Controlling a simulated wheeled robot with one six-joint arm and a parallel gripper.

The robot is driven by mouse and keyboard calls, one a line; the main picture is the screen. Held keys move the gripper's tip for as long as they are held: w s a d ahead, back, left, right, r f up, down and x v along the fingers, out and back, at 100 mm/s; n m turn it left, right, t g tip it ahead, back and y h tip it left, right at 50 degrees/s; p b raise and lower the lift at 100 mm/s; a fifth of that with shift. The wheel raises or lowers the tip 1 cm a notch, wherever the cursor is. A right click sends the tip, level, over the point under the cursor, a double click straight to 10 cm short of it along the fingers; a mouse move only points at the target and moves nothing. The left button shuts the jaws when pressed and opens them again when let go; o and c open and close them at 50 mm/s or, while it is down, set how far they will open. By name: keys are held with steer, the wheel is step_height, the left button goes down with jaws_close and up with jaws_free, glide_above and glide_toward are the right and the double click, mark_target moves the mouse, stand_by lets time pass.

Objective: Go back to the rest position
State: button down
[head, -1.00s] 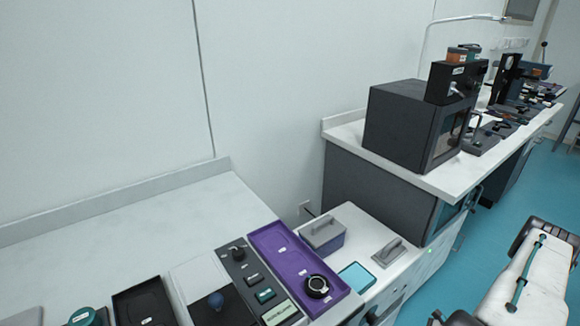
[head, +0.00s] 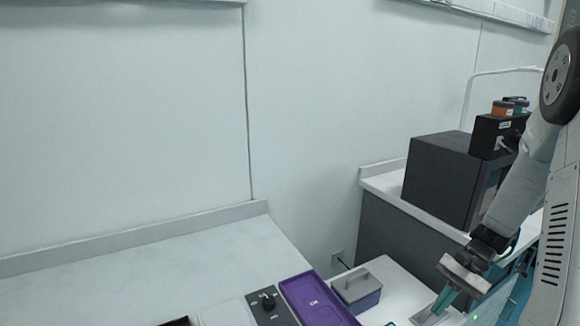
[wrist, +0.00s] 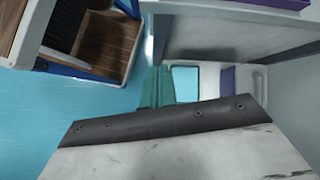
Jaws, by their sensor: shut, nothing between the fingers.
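My gripper (head: 438,307) is at the lower right of the head view, with its teal fingers pointing down and closed together. It is empty and hangs in front of the low white bench, near the grey handled item there, which it partly covers. My arm rises from it along the right edge. In the wrist view the teal fingers (wrist: 158,86) show side by side, with nothing between them.
A purple tray (head: 318,301) lies on the near bench. A lidded box with a handle (head: 357,289) stands on the low bench. A dark cabinet (head: 447,178) sits behind my arm. Blue floor (wrist: 85,120) is open at left in the wrist view.

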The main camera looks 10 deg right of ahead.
steer(key=s+a+r+n+t+h, duration=0.1)
steer(key=s+a+r+n+h, duration=0.2)
steer(key=s+a+r+n, duration=0.3)
steer(key=s+a+r+n+t+h, duration=0.2)
steer(key=s+a+r+n+h, duration=0.2)
steer(key=s+a+r, duration=0.4)
steer(key=a+r+n, duration=0.1)
steer(key=a+r, duration=0.4)
steer(key=r, duration=0.3)
steer(key=shift+r+n+h, duration=0.15)
steer(key=shift+n+h, duration=0.15)
steer(key=shift+n, duration=0.1)
steer(key=shift+s, duration=0.1)
stand_by(0.6)
